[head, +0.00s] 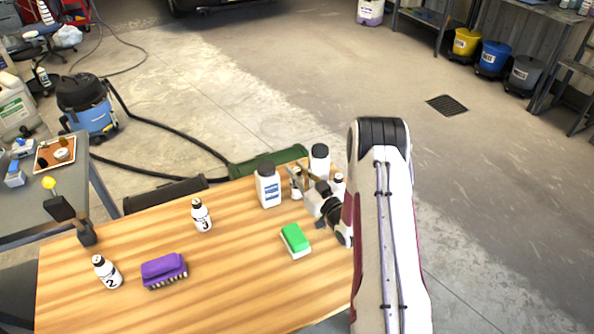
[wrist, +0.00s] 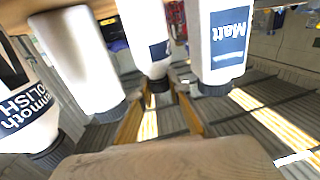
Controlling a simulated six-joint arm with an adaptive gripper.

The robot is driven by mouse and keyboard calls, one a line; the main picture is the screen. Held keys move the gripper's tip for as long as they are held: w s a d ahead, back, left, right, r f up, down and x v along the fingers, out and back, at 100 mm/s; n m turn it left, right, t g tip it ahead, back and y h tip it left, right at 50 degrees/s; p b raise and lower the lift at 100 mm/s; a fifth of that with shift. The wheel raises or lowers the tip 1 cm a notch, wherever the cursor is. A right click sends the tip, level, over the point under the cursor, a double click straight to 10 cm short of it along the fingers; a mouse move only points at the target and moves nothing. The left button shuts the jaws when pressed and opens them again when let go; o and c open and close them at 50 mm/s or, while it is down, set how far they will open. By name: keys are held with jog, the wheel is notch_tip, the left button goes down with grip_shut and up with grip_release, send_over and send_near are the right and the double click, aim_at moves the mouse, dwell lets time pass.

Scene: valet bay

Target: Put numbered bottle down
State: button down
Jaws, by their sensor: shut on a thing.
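My gripper (head: 301,180) is at the back right of the wooden table (head: 215,268), among several white bottles. It is shut on a small white bottle (head: 296,187), partly hidden by the fingers; no number shows on it. In the wrist view, the tan fingers (wrist: 160,112) stand either side of a white bottle's (wrist: 143,28) dark cap, and the picture appears inverted. Bottle 3 (head: 201,216) stands upright mid-table, and bottle 2 (head: 107,273) stands at the front left. I cannot tell whether the held bottle touches the table.
A blue-labelled white bottle (head: 268,187) stands just left of my gripper. A taller dark-capped bottle (head: 319,161) is behind it. A green sponge (head: 295,238) and a purple brush (head: 164,270) lie on the table. Bare wood lies between bottle 3 and the sponge.

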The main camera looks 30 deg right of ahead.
jog(key=c, duration=1.9)
grip_release()
jog(key=shift+f, duration=0.1)
jog(key=s+d, duration=0.1)
jog(key=s, duration=1.1)
jog(key=shift+d, duration=0.1)
